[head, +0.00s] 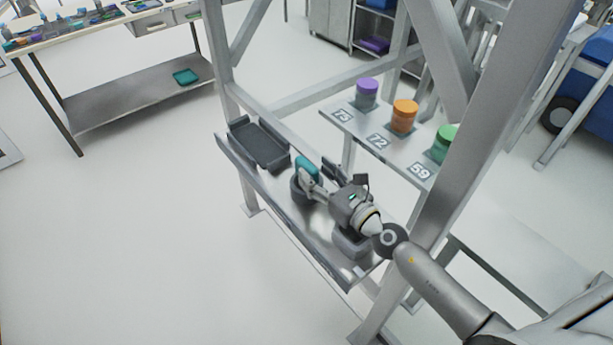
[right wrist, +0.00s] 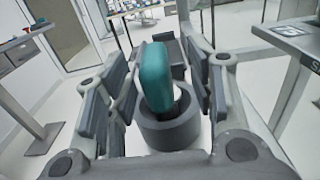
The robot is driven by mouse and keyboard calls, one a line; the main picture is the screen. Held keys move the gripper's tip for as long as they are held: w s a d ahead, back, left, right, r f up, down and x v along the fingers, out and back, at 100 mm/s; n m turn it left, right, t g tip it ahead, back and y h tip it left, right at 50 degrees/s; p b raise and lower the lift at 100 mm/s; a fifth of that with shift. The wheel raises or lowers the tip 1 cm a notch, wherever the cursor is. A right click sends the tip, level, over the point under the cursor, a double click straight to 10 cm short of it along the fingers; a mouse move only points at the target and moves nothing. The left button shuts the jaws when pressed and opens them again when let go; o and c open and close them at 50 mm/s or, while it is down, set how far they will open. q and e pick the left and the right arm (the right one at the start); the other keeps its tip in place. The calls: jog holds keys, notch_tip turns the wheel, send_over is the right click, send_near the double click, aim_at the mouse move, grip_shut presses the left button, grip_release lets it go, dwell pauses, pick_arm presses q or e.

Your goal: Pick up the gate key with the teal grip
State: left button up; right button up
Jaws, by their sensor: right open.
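The gate key with the teal grip (head: 306,166) stands upright in a dark round holder (right wrist: 182,133) on the metal shelf. In the right wrist view the teal grip (right wrist: 155,75) is in the middle, with a pale part below it going into the holder. My right gripper (head: 317,176) is open, and its fingers stand on either side of the grip in the right wrist view. A gap shows at the right finger; whether the left finger touches cannot be told. The key's lower end is hidden in the holder. My left gripper is not in view.
The metal shelf (head: 228,152) also bears a dark tray (head: 262,146) at its far end and a grey block (head: 350,243) under my wrist. Frame posts (head: 222,50) rise around it. A higher shelf with purple, orange and green jars (head: 403,115) stands to the right.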

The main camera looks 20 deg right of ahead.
aim_at(297, 156)
jog(key=shift+x, duration=0.8)
jog(key=x, duration=0.2)
jog(key=p+x, duration=0.1)
jog(key=x, duration=0.1)
jog(key=shift+w+a+r, duration=0.15)
jog(key=shift+a+r, duration=0.1)
jog(key=shift+a, duration=0.15)
jog(key=shift+w+a+f, duration=0.1)
jog(key=shift+w, duration=0.2)
jog(key=shift+s, duration=0.1)
grip_shut()
